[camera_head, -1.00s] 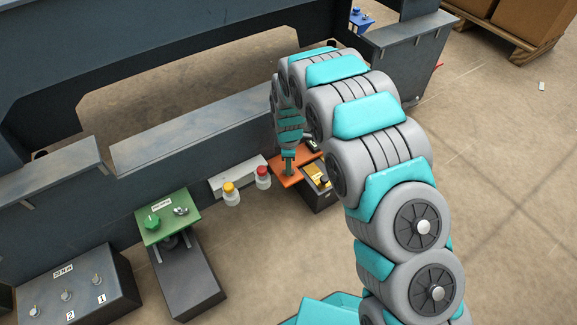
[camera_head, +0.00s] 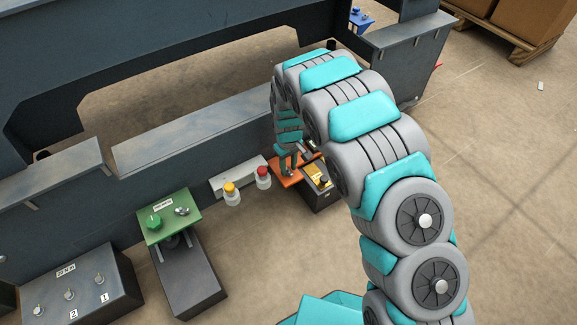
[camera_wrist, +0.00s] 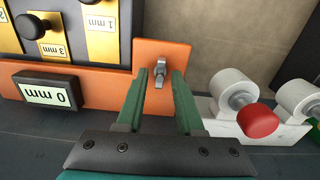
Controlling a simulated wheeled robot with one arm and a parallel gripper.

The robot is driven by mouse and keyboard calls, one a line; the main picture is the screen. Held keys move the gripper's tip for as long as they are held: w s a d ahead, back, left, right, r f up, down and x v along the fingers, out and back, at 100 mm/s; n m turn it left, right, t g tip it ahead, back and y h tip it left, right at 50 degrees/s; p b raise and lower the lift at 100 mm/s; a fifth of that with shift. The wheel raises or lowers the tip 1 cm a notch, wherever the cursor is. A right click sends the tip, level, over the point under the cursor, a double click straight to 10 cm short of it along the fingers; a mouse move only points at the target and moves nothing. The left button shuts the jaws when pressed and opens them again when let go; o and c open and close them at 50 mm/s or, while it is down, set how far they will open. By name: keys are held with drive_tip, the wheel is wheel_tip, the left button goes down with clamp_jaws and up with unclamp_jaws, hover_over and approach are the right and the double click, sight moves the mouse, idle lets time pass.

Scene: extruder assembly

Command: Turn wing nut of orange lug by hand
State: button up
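The orange lug (camera_head: 287,182) is a flat orange plate by the dark machine wall in the head view. In the wrist view the orange plate (camera_wrist: 175,52) fills the middle. Its small grey metal wing nut (camera_wrist: 159,70) stands up between my fingertips. My gripper (camera_wrist: 160,76) has two green fingers spread apart, one on each side of the wing nut. I see a gap on both sides, so the fingers do not visibly touch it. In the head view my gripper (camera_head: 288,165) is over the orange plate and hides the nut.
A dark box with yellow gauge plates (camera_wrist: 103,45) and a "0 mm" label (camera_wrist: 50,95) adjoin the orange plate. A green plate (camera_head: 168,215) on a dark stand is further left in the head view.

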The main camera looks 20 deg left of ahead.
drive_tip(key=shift+o, duration=0.3)
drive_tip(key=shift+r+p, duration=0.65)
drive_tip(key=shift+r, duration=2.35)
